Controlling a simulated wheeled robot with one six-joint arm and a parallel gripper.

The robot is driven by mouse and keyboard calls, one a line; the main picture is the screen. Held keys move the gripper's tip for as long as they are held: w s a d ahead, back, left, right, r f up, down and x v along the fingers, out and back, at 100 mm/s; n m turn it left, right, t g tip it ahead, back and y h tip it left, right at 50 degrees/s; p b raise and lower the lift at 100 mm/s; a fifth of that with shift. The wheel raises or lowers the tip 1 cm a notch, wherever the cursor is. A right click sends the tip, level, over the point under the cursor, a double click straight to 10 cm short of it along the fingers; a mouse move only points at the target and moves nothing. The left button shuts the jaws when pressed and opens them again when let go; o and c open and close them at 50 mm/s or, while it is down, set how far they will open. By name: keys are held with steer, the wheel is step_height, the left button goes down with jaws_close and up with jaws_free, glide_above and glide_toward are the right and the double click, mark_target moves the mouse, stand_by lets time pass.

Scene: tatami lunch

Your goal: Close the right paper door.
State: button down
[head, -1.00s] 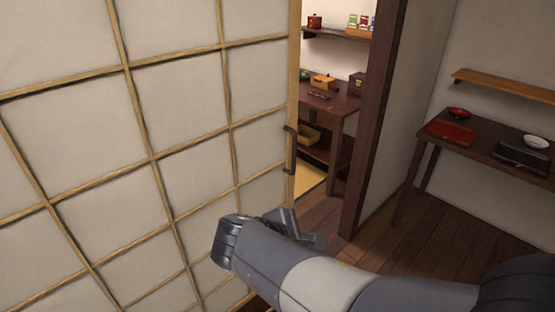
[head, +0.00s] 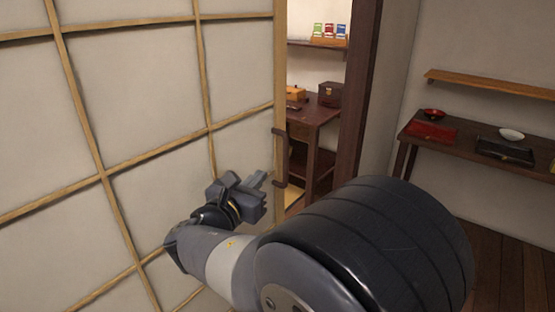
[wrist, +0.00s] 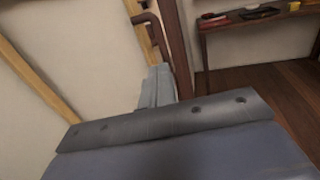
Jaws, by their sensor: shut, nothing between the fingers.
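The right paper door (head: 150,95) fills the left of the head view, with pale panels and a wooden lattice. Its dark handle (head: 281,158) is on the door's right edge. A gap stands between that edge and the dark door post (head: 358,95), and the room behind shows through it. My gripper (head: 258,181) is shut and empty, close to the door face, just left of the handle's lower end. In the wrist view the handle (wrist: 152,35) is just beyond the fingertips (wrist: 157,72). I cannot tell whether the fingers touch it.
Through the gap a dark wooden table (head: 312,114) holds small boxes. Wooden floor (head: 490,250) is clear at the lower right.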

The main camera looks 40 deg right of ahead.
mark_target(284, 153)
steer(key=x, duration=1)
steer(key=shift+w+d, duration=0.1)
steer(key=shift+d, duration=0.25)
